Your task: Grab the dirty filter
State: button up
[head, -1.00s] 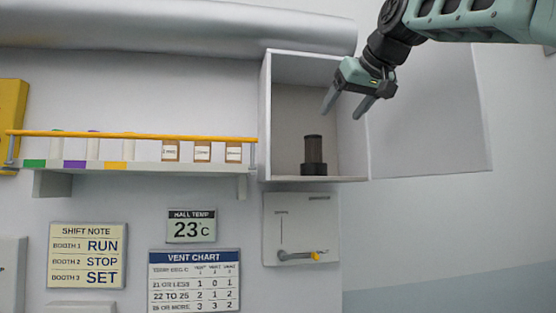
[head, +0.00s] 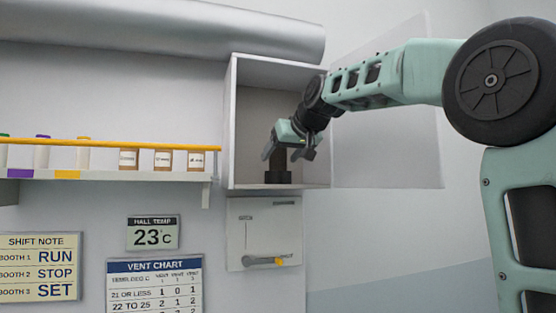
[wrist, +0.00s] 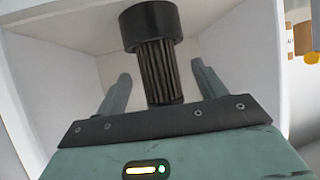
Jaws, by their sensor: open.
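The dirty filter (head: 278,173) is a dark cylinder with a wider black end, standing upright on the floor of the open white cabinet (head: 232,125). In the wrist view the filter (wrist: 158,70) shows its pleated grey-brown side and black cap, between my two fingers. My gripper (head: 287,155) is inside the cabinet, open, with its fingers at either side of the filter's upper part. In the wrist view, gaps show between each finger and the filter. My gripper hides the filter's top in the head view.
The cabinet's door (head: 390,145) stands open to the right, behind my arm. A shelf (head: 110,187) with several jars and an orange rail (head: 100,142) is at left. Below the cabinet is a panel with a lever (head: 262,261).

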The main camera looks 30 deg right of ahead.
jog(key=shift+p+x, duration=0.3)
jog(key=shift+x, duration=1.15)
jog(key=c, duration=1.1)
jog(key=shift+d, duration=0.1)
jog(key=shift+r, duration=0.2)
